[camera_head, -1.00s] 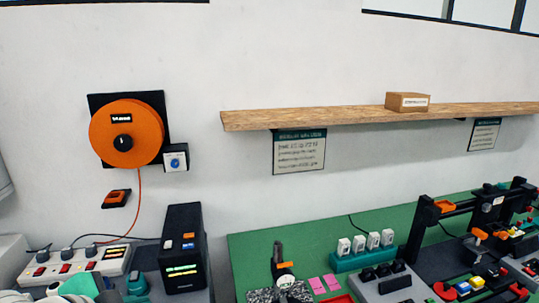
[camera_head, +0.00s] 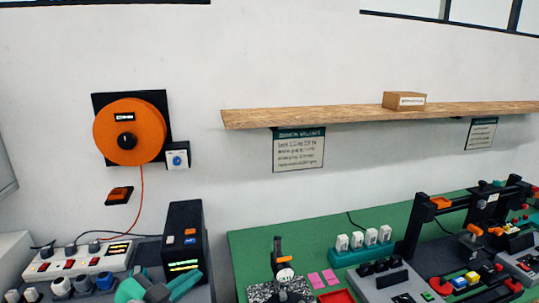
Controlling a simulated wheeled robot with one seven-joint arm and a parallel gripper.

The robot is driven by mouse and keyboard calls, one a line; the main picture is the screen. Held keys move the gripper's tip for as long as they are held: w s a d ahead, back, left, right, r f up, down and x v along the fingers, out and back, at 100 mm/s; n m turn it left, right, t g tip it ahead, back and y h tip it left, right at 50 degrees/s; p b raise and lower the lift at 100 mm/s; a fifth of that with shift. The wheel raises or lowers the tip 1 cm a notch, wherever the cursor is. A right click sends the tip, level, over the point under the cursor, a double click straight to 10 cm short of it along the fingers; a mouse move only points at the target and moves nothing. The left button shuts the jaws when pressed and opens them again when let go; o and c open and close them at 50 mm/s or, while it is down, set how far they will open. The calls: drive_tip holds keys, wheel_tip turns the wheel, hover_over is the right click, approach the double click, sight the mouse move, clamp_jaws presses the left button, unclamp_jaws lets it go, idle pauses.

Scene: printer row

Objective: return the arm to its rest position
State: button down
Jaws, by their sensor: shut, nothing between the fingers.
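My gripper (camera_head: 187,284), with teal and dark parts, shows at the bottom left edge of the head view. It is shut and empty, low in front of the black box with lit bars (camera_head: 185,242). The lower part of my arm is cut off by the picture's bottom edge.
A white power strip (camera_head: 75,262) and several round knobs or jars lie left of my gripper. On the right, a green mat (camera_head: 300,238) holds a black frame machine (camera_head: 417,228) and small parts. An orange reel (camera_head: 130,150) and a wooden shelf (camera_head: 330,115) are on the wall.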

drive_tip(key=w+d+f+n+t, duration=0.2)
drive_tip(key=d+f+n+t, duration=0.2)
drive_tip(key=d+f+n, duration=0.4)
drive_tip(key=s+d+f+n+y, duration=0.1)
drive_tip(key=s+d+f, duration=0.1)
drive_tip(key=s+f, duration=0.1)
drive_tip(key=s+d+f+n+y, duration=0.2)
drive_tip(key=s+f, duration=0.1)
drive_tip(key=f, duration=0.3)
drive_tip(key=s+d+f+n+y, duration=0.1)
drive_tip(key=s+d+f+y, duration=0.1)
drive_tip(key=s+f, duration=0.1)
drive_tip(key=shift+d+f+n, duration=0.3)
drive_tip(key=shift+f+n, duration=0.1)
drive_tip(key=shift+f, duration=0.3)
drive_tip(key=s+d+f+g+y, duration=0.1)
drive_tip(key=s+f, duration=0.3)
drive_tip(key=s, duration=0.2)
drive_tip(key=s+d+f, duration=0.2)
drive_tip(key=s+f, duration=0.1)
drive_tip(key=s, duration=0.4)
drive_tip(key=s+m+h, duration=0.1)
drive_tip(key=s+m, duration=0.3)
drive_tip(key=s, duration=1.2)
drive_tip(key=shift+g, duration=0.4)
